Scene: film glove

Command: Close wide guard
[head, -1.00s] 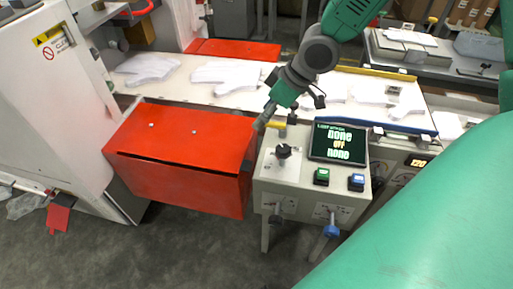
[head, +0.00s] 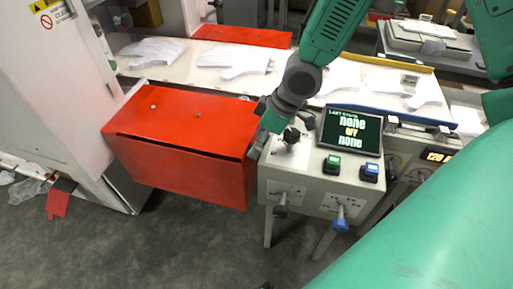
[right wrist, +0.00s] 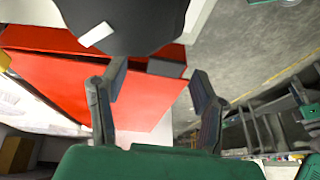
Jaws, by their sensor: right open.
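The wide red guard (head: 185,165) is a box-like cover at the left end of the machine, with a dark gap under the front edge of its top. My right gripper (head: 257,146) is at the guard's right end, beside the control box. In the right wrist view its two fingers (right wrist: 158,84) are apart with nothing held, and the red guard (right wrist: 85,85) lies behind and to the left of them. I cannot tell whether a finger touches the guard. My left gripper is not in view.
The grey control box (head: 310,185) with a screen (head: 352,130), buttons and levers stands close right of the guard. White glove shapes (head: 242,62) lie on the long bed behind. A white cabinet (head: 45,95) stands at the left. The floor in front is clear.

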